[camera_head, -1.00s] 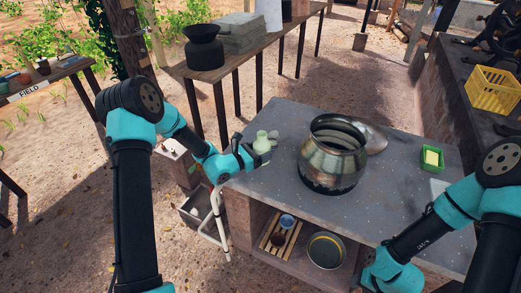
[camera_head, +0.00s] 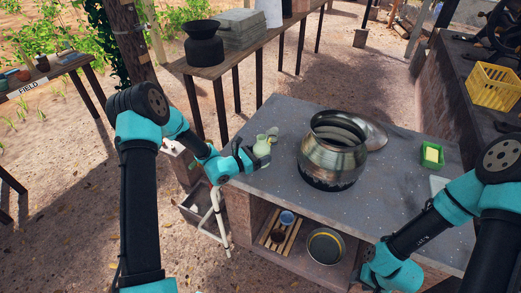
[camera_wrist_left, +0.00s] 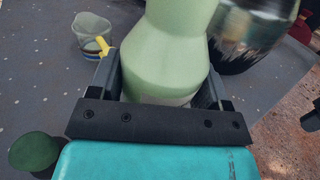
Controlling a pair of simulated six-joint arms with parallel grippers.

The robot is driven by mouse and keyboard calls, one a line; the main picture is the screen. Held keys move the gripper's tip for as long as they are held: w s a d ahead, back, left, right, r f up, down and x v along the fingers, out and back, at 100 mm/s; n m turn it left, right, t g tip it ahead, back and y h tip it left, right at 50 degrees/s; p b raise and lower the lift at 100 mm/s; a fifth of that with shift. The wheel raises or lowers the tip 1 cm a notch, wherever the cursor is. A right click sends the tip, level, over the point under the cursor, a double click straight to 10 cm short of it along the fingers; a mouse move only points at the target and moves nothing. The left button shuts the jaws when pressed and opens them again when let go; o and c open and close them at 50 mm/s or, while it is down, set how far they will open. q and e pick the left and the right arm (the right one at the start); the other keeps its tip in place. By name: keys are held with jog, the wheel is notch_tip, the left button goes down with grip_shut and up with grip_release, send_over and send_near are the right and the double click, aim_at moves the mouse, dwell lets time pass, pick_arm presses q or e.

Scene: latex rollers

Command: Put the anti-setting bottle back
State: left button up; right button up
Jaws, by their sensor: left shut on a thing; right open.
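The pale green bottle (camera_head: 262,147) is at the left edge of the grey table (camera_head: 290,113), left of the large metal pot (camera_head: 332,158). My left gripper (camera_head: 250,156) is shut on it. In the left wrist view the bottle (camera_wrist_left: 168,50) stands between the two fingers (camera_wrist_left: 160,85) and fills the space between them. Whether its base touches the table is hidden. My right arm enters at the lower right in the head view; its gripper's fingers are out of the picture.
A small cup (camera_wrist_left: 92,32) with a yellow part stands beside the bottle. A dark green round thing (camera_wrist_left: 34,152) is near my left gripper. Below is a shelf with a round pan (camera_head: 325,246).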

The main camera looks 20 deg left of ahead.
pick_arm(q)
jog(key=shift+f, duration=1.3)
jog(key=shift+f, duration=0.7)
jog(key=o, duration=1.1)
jog(key=shift+o, duration=0.2)
jog(key=v, duration=1.7)
jog(key=shift+a, duration=0.2)
jog(key=shift+s, duration=0.15)
